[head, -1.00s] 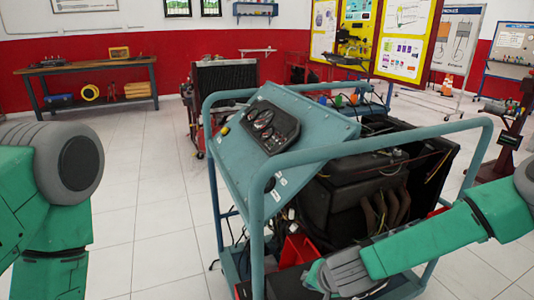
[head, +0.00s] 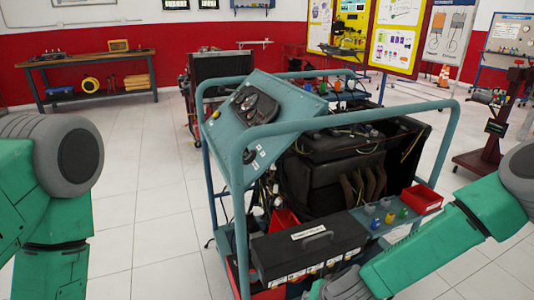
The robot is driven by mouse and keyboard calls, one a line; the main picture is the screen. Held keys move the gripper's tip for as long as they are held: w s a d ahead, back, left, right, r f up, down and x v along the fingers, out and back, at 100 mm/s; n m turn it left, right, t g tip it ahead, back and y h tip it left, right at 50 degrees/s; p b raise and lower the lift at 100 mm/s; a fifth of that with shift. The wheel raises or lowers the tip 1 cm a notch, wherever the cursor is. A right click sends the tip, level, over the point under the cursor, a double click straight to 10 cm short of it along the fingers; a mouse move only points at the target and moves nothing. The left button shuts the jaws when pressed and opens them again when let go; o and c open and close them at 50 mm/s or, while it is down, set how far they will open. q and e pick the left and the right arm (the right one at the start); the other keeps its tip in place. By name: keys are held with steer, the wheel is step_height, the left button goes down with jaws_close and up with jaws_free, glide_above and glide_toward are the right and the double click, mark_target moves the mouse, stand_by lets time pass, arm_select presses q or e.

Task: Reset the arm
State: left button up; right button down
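My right arm (head: 430,250) comes in from the right, angled down and left. Its grey end (head: 345,286) is at the bottom of the head view, in front of the engine trainer's (head: 350,135) near side. The fingertips are cut off or hidden, so whether that gripper is open or shut cannot be told. My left arm (head: 60,220) is bent at the left edge. Its gripper is below the picture. The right arm's end is near a black toolbox (head: 308,250) on the trainer's lower front.
The trainer's blue tube frame (head: 330,124) stands close in front. A small shelf with colored caps (head: 388,214) and a red bin (head: 421,198) sit on its right side. A workbench (head: 88,70) is at the back left. Tiled floor (head: 145,200) is clear on the left.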

steer(key=s+d+f+n+g+h, duration=0.1)
steer(key=s+d+f+n, duration=0.15)
steer(key=s, duration=0.55)
steer(key=s+d+f+n+g, duration=0.1)
steer(key=s+d+f, duration=0.15)
steer(key=s, duration=0.55)
steer(key=s+d+r+n+g+h, duration=0.1)
steer(key=s+d+r+g, duration=0.1)
steer(key=s+d, duration=1)
steer(key=shift+r+g+h, duration=0.25)
steer(key=shift+g+h, duration=0.05)
steer(key=shift+w, duration=0.15)
